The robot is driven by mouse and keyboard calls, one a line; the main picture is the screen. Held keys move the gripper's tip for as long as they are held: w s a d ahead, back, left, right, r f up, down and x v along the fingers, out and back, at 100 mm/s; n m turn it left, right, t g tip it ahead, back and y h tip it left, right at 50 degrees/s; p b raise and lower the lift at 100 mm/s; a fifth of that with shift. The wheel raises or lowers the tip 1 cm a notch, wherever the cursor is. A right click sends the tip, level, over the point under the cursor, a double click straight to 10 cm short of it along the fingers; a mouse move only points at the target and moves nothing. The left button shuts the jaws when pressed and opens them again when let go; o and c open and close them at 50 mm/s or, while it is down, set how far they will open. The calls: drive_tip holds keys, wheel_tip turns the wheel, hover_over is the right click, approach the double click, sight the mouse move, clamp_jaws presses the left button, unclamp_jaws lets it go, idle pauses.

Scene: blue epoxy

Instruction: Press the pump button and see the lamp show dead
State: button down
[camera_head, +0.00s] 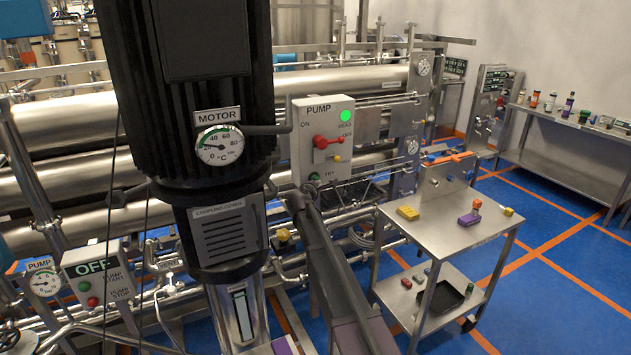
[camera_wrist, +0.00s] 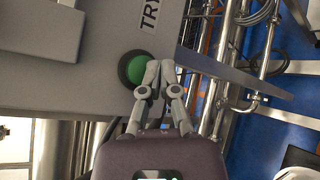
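The grey pump box (camera_head: 302,150) stands at the centre of the head view. Its round lamp (camera_head: 345,115) is bright green; the small word beside it is hard to read. A red switch (camera_head: 321,142) sits below, its handle apparently towards OFF. In the wrist view, a green button (camera_wrist: 137,68) in a dark ring is on a grey panel beside a label starting "TRY". My gripper (camera_wrist: 160,68) is shut and empty, with its tips at the button's right edge, partly covering the ring. I cannot tell whether they touch it. In the head view my arm reaches the box's underside.
Another panel (camera_head: 97,268) at lower left reads OFF, with pump start and pump stop buttons. A black motor column (camera_head: 192,80) fills the left centre. A steel cart (camera_head: 450,225) with small coloured items stands to the right.

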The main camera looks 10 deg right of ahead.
drive_tip(key=s, duration=0.1)
drive_tip(key=s+d, duration=0.1)
drive_tip(key=s, duration=0.2)
drive_tip(key=shift+s+d, duration=0.2)
drive_tip(key=shift+d, duration=0.05)
idle(0.6)
drive_tip(key=s+d+f+m+g, duration=0.35)
drive_tip(key=s+f+m, duration=0.2)
drive_tip(key=s, duration=0.45)
drive_tip(key=s+d+f+m+g, duration=0.2)
drive_tip(key=s+f+m+g, duration=0.3)
drive_tip(key=s, duration=0.5)
drive_tip(key=s+a+f+m+g+y, duration=0.1)
drive_tip(key=s+a+m+y, duration=0.1)
drive_tip(key=s, duration=0.5)
drive_tip(key=s+a+f+m+g+y, duration=0.1)
drive_tip(key=s+m+g+y, duration=0.1)
drive_tip(key=s, duration=0.6)
drive_tip(key=s+a+f+m+g+y, duration=0.1)
drive_tip(key=s+a+m+g+y, duration=0.1)
drive_tip(key=s+m, duration=0.2)
drive_tip(key=s, duration=0.3)
drive_tip(key=shift+s+a+f+m+y, duration=0.3)
drive_tip(key=shift+s+f+m+y, duration=0.05)
drive_tip(key=shift+s+f+y, duration=0.05)
